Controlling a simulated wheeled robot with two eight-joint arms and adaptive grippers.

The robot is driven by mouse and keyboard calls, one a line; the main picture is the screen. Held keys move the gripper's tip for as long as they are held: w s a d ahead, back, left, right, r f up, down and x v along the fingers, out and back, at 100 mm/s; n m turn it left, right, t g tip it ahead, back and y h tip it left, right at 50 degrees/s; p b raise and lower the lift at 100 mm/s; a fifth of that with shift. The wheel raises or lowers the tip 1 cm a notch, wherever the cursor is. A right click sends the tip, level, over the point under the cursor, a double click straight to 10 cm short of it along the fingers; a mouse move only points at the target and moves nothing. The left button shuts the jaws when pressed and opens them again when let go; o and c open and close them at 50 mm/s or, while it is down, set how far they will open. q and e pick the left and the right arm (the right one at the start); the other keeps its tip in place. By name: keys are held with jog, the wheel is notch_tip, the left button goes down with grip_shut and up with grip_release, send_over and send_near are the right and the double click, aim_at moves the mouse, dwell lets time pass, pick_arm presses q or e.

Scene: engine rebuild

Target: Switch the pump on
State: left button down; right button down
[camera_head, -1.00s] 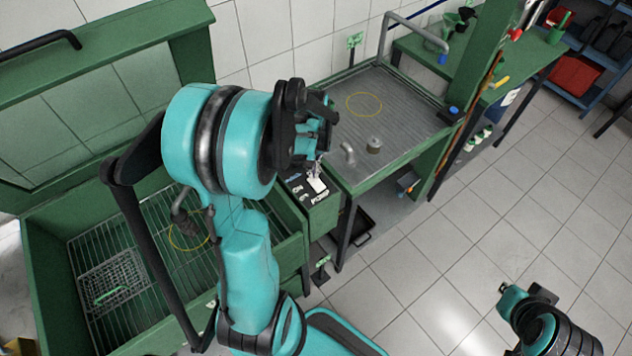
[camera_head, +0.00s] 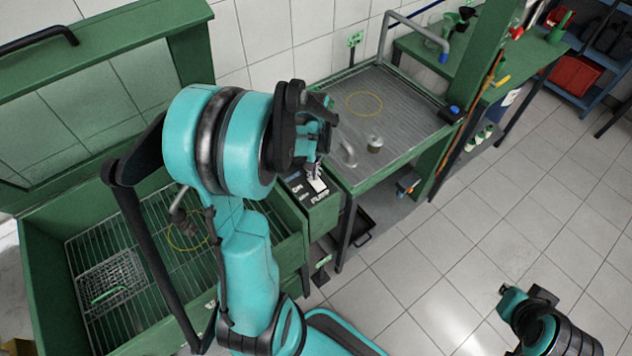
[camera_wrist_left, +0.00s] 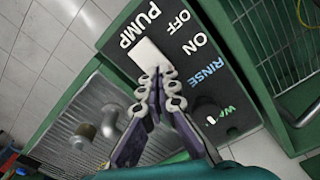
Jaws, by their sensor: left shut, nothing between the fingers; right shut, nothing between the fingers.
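The dark control panel (camera_wrist_left: 205,45) carries the words PUMP, OFF, ON, RINSE and a partly covered word starting WA. A white pump switch (camera_wrist_left: 148,54) sits beside the PUMP, OFF and ON labels. In the head view the panel (camera_head: 300,187) is on the green cabinet below my left gripper (camera_head: 316,168). My left gripper (camera_wrist_left: 158,78) is shut and empty, its tips over the lower end of the switch. Contact cannot be told, nor which way the switch is set. My right gripper (camera_head: 508,294) is shut and empty, low at the right, far from the panel.
A green washer basin (camera_head: 45,285) with a wire rack and open lid is at left. A dark knob (camera_wrist_left: 210,106) sits lower on the panel. The tiled floor at right is clear.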

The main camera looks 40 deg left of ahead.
pick_arm(q)
jog(key=shift+f+b, duration=0.35)
jog(key=shift+f, duration=0.15)
jog(key=shift+r, duration=0.1)
jog(key=shift+r+p, duration=2.7)
jog(key=shift+r, duration=0.8)
jog(key=shift+d, duration=0.2)
jog(key=s+d+m+t+b, duration=0.3)
jog(key=d+m+b, duration=0.1)
jog(key=d, duration=0.4)
jog(key=s+d+m+t+b, duration=0.3)
jog(key=d+b, duration=0.3)
jog(key=d, duration=0.3)
jog(key=shift+s+r+m+t, duration=0.25)
jog(key=shift+s+m+t, duration=0.25)
jog(key=shift+m, duration=0.4)
